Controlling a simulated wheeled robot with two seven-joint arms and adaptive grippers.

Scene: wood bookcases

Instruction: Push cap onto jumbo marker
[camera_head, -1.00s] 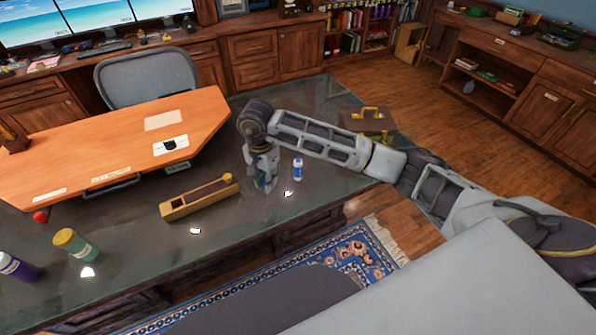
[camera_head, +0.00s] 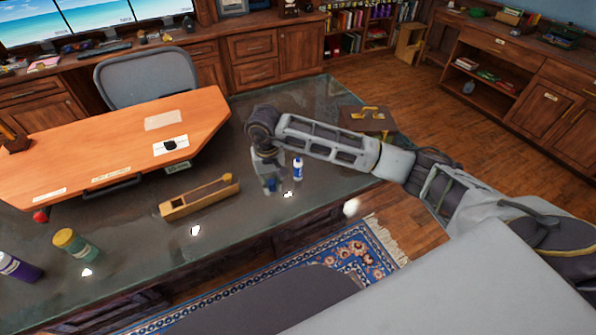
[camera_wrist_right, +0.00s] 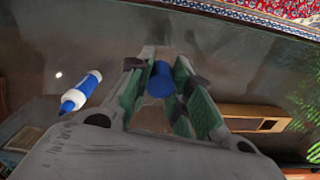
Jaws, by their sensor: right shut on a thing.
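The jumbo marker (camera_head: 298,169), blue and white, stands on the glassy dark desk top, just right of my right gripper in the head view. In the right wrist view the marker (camera_wrist_right: 80,92) shows at the left, outside the fingers and apart from them. My right gripper (camera_head: 270,187) points down close above the desk. Its green-padded fingers (camera_wrist_right: 161,84) are shut on a round blue cap (camera_wrist_right: 161,76). In the head view the cap is mostly hidden by the fingers. My left gripper is not in view.
A long wooden box (camera_head: 200,202) lies left of the gripper. A green bottle with a yellow lid (camera_head: 77,244) and a purple bottle (camera_head: 17,266) stand at the lower left. An orange wooden board (camera_head: 100,150) covers the desk's left. A brown case (camera_head: 366,118) is beyond my right arm.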

